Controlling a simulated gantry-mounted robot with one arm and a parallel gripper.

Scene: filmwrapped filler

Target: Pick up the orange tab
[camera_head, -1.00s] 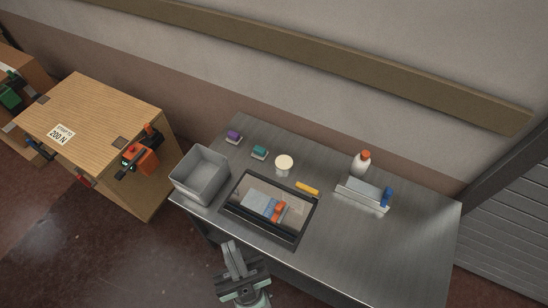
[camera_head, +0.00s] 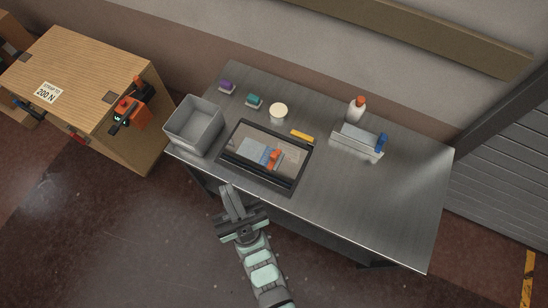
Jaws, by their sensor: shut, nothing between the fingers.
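The orange tab (camera_head: 275,155) lies in a dark-framed shallow tray (camera_head: 304,165) on the metal table, beside small blue and pale grey-blue pieces (camera_head: 252,149). Its exact shape is too small to tell. My gripper (camera_head: 229,188) is shut and empty. In the picture it is just below the table's front edge, down and left of the tray, apart from the orange tab.
A grey open bin (camera_head: 194,127) stands left of the tray. Behind are purple (camera_head: 227,87) and teal (camera_head: 254,101) blocks, a round cream-topped container (camera_head: 278,112) and a yellow bar (camera_head: 302,136). A white bottle (camera_head: 357,109) and a grey holder (camera_head: 358,143) stand right. The table's right end is clear.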

